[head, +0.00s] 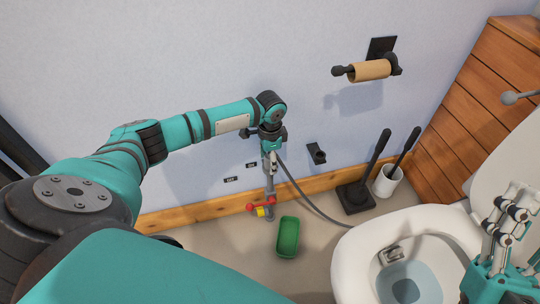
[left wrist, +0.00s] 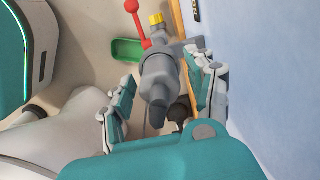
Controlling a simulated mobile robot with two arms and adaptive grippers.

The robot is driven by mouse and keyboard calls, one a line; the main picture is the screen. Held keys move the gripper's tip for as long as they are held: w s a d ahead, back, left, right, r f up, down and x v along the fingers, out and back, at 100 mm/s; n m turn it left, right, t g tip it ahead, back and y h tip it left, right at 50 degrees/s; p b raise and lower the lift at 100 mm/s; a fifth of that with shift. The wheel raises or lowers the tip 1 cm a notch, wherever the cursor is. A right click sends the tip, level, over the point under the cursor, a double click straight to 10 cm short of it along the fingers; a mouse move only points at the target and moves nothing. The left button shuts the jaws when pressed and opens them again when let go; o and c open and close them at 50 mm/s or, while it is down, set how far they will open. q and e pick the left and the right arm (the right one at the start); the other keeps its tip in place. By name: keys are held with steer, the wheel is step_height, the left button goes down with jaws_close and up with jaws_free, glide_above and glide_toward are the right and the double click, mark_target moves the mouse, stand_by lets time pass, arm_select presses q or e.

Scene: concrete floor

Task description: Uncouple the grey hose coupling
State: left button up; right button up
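The grey hose coupling (left wrist: 160,75) sits on an upright grey pipe (head: 270,184) by the wall, with red handles and a yellow part below. My left gripper (head: 270,158) reaches it from above. In the left wrist view the fingers of my left gripper (left wrist: 163,85) stand on either side of the coupling, with a narrow gap visible at the left finger. It looks open around the coupling. In the head view the gripper largely hides the coupling. A grey hose (head: 305,197) runs from there toward the toilet. My right gripper (head: 507,225) is over the toilet's right side, its fingertip gap unclear.
A green tray (head: 288,238) lies on the floor beside the pipe. A toilet (head: 350,262), a black brush stand (head: 355,197) and a white brush holder (head: 386,182) stand to the right. A toilet roll holder (head: 384,47) is on the wall above.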

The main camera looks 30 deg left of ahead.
arm_select(q)
jaws_close()
